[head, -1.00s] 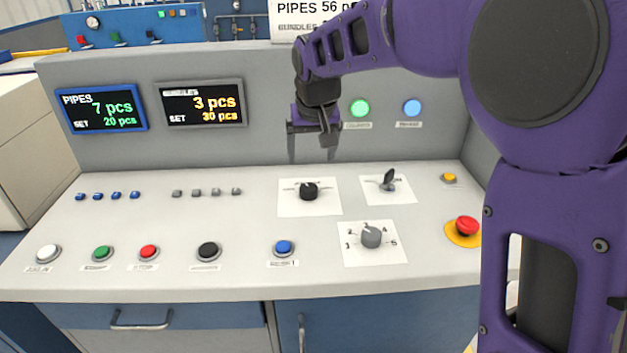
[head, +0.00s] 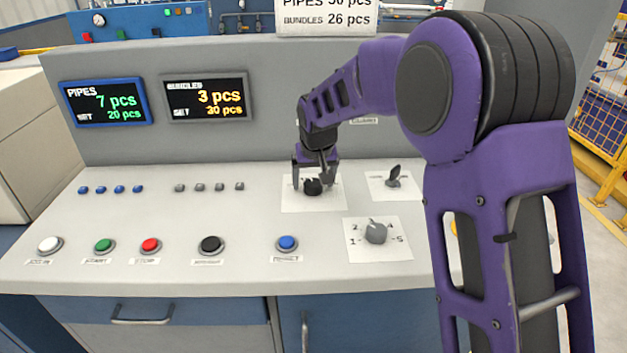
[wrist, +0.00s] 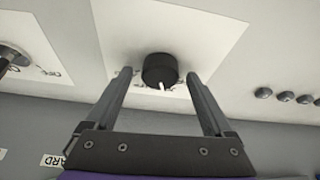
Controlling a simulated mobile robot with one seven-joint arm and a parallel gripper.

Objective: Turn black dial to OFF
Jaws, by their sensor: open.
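The black dial (head: 312,187) sits on a white label plate (head: 327,203) on the sloped panel. In the wrist view the dial (wrist: 160,70) is a round black knob with a white pointer mark at its lower edge, towards the printed label, whose words are partly hidden and too small to read. My gripper (head: 315,184) is at the dial, pointing down. In the wrist view my gripper (wrist: 160,76) is open, one finger on each side of the dial, with a visible gap on both sides. The fingers appear apart from the knob.
A black lever switch (head: 393,177) stands right of the dial, and a grey numbered knob (head: 376,233) is nearer the front. A blue button (head: 287,243), a black button (head: 210,245) and small grey buttons (head: 209,187) lie to the left. Two displays (head: 207,99) are on the upright back.

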